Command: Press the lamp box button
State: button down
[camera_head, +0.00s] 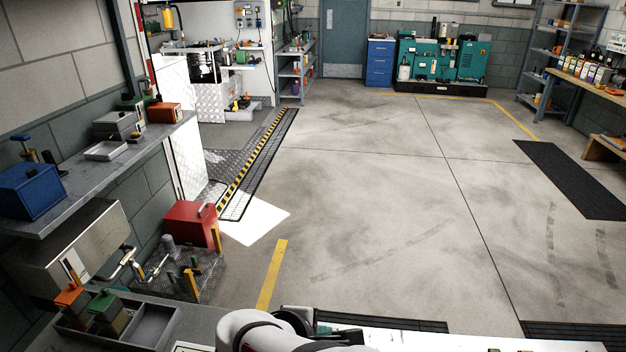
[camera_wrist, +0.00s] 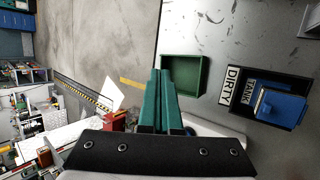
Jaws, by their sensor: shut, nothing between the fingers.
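My gripper (camera_wrist: 160,74) shows in the wrist view with its two long green fingers side by side, shut and empty. The fingers overlap the left edge of an open green tray (camera_wrist: 189,70) in the picture; I cannot tell the height between them. I cannot make out a lamp box or its button with certainty in either view. In the head view, a small orange-brown box (camera_head: 165,112) stands on the wall shelf at the left, with a thin dark post by it; no button is clear on it.
In the head view, a divided grey tray (camera_head: 156,325) holds orange and green tanks at lower left. A red box (camera_head: 190,226) stands beyond. The floor (camera_head: 390,200) is clear.

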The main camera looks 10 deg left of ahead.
jog(key=s+a+f+n+t+y, duration=0.1)
jog(key=a+f+n+t+y, duration=0.1)
jog(key=a+n, duration=0.8)
jog(key=a+f+y, duration=0.1)
jog(key=a+y, duration=0.1)
jog(key=a, duration=0.4)
jog(key=shift+a+n, duration=0.3)
jog(key=shift+a, duration=0.05)
jog(key=shift+s+f, duration=0.1)
jog(key=shift+f, duration=4.4)
jog(key=shift+f, duration=0.4)
